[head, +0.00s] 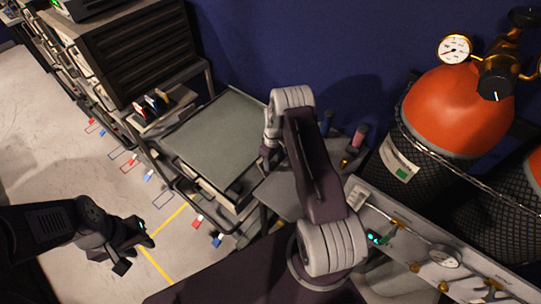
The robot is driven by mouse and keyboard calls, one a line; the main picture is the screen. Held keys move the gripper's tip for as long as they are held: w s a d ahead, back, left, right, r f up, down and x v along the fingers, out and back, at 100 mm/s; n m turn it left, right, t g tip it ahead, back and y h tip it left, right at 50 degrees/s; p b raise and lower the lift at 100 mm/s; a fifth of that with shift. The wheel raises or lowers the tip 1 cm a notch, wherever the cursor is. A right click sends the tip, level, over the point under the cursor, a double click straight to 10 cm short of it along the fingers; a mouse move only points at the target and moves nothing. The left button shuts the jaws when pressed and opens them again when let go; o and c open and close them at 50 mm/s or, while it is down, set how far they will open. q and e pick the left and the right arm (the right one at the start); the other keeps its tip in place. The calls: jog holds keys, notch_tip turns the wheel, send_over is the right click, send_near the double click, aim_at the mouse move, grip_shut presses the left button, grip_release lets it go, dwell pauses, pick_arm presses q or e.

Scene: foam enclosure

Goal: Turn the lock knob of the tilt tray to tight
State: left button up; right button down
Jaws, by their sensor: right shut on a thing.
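The tilt tray (213,137) is a flat grey-green panel with a raised rim, on a frame left of centre in the head view. My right gripper (267,158) is at the tray's right edge, shut, with its arm reaching up from the bottom and the wrist bending down. The lock knob is hidden behind the gripper and wrist, so its setting cannot be seen. My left gripper (137,247) is open and empty, low over the floor at the lower left, well apart from the tray.
Orange-topped gas cylinders (458,110) with a gauge (455,49) stand at the right behind a chain. A grey pipe panel (430,250) is at the lower right. A dark slatted cabinet (135,50) stands at the upper left. The floor (60,150) at left is mostly clear.

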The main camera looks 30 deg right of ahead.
jog(key=f+y+b, duration=0.1)
jog(key=b, duration=0.2)
jog(key=y+b, duration=0.1)
jog(key=b, duration=0.2)
jog(key=shift+w+d+f+g+y, duration=0.15)
jog(key=shift+d+f+g+y, duration=0.15)
jog(key=shift+d+f+g, duration=0.1)
jog(key=y+b, duration=0.1)
jog(key=b, duration=0.2)
jog(key=g+y+b, duration=0.1)
jog(key=b, duration=0.3)
jog(key=shift+r+b, duration=0.3)
jog(key=shift+r, duration=0.1)
jog(key=shift+r+g+y+b, duration=0.25)
jog(key=shift+y+b, duration=0.35)
jog(key=shift+b, duration=0.35)
jog(key=c, duration=0.9)
grip_release()
jog(key=shift+r, duration=0.1)
